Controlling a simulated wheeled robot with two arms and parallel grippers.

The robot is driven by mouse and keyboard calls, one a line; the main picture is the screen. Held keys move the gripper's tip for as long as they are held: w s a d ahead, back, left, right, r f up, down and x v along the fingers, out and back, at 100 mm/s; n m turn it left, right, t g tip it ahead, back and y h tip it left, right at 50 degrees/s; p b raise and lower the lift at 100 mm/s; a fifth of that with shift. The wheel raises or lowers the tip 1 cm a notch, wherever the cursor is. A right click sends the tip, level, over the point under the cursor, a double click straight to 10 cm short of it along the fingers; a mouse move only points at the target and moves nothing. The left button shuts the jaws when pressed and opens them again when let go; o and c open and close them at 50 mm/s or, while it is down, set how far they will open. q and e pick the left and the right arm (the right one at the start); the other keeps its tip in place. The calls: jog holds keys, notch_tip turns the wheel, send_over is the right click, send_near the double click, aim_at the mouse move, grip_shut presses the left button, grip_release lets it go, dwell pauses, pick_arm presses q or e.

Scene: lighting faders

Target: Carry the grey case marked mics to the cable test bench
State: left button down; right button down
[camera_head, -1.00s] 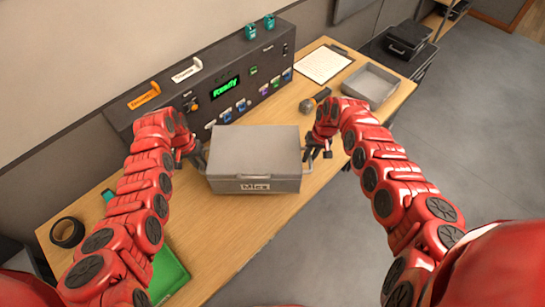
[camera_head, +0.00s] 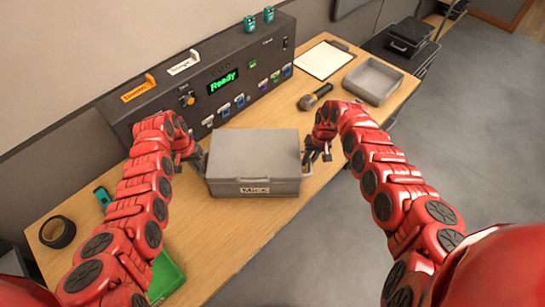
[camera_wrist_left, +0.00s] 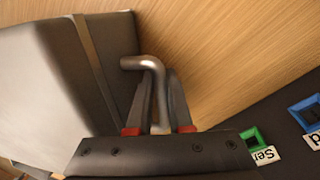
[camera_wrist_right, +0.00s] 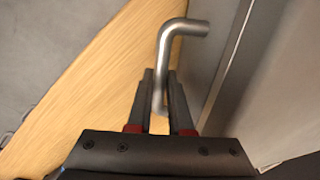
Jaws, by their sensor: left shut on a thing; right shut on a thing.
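The grey case (camera_head: 254,158) with a "Mics" label is in the middle of the head view, over the wooden bench. Its lid is closed. My left gripper (camera_head: 196,158) is at the case's left side, shut on a bent metal handle, which shows in the left wrist view (camera_wrist_left: 155,75). My right gripper (camera_head: 314,152) is at the case's right side, shut on the other metal handle, seen in the right wrist view (camera_wrist_right: 172,52). The bench (camera_head: 240,228) has a black console (camera_head: 205,85) along the wall, its display reading "Ready". I cannot tell whether the case touches the bench top.
A microphone (camera_head: 315,97), a grey open tray (camera_head: 373,80) and a clipboard (camera_head: 324,60) lie on the far right of the bench. Black tape (camera_head: 58,232) and a green tray (camera_head: 166,277) are at the near left. Grey floor (camera_head: 460,140) is open to the right.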

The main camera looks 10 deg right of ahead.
pick_arm(q)
jog(key=c, duration=1.1)
grip_release()
pick_arm(e)
jog(key=c, duration=1.1)
grip_release()
jog(key=shift+d, duration=0.1)
pick_arm(q)
jog(key=shift+o, duration=1.3)
pick_arm(e)
jog(key=shift+o, duration=1.3)
jog(key=shift+r, duration=0.45)
pick_arm(q)
notch_tip(320, 180, up, 12)
jog(key=a, duration=0.2)
pick_arm(e)
notch_tip(320, 180, up, 11)
jog(key=d, duration=0.2)
jog(key=shift+s, duration=0.15)
pick_arm(q)
jog(key=shift+w+a+f, duration=0.1)
